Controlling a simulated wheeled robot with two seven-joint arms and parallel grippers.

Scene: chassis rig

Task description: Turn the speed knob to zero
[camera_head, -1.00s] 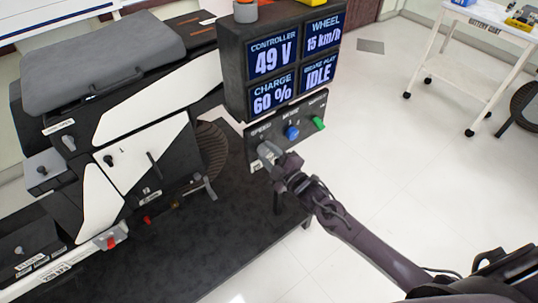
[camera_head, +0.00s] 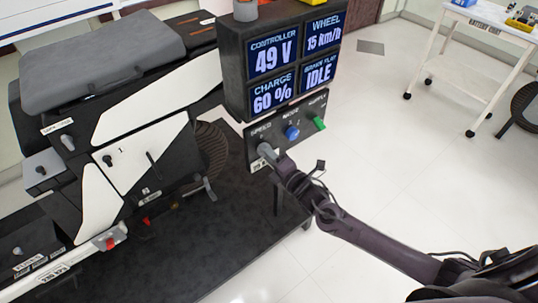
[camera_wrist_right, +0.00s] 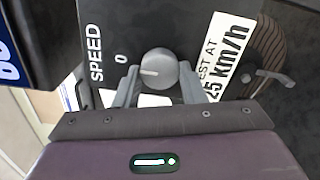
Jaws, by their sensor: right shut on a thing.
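The grey speed knob (camera_wrist_right: 158,66) sits on the dark control panel (camera_head: 258,162), under the word SPEED. In the right wrist view its pale pointer line points left, roughly toward the printed 0 (camera_wrist_right: 120,58). My right gripper (camera_wrist_right: 158,82) has one finger on each side of the knob and is shut on it. In the head view the right gripper (camera_head: 268,152) is at the panel's left end, partly covering the knob. The wheel display (camera_head: 322,41) reads 15 km/h. My left gripper is not in view.
A blue mode knob (camera_head: 292,133) and a green supply knob (camera_head: 318,123) are to the right on the same panel. The screen box (camera_head: 234,70) stands above. A black and white vehicle chassis (camera_head: 150,130) is at left.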

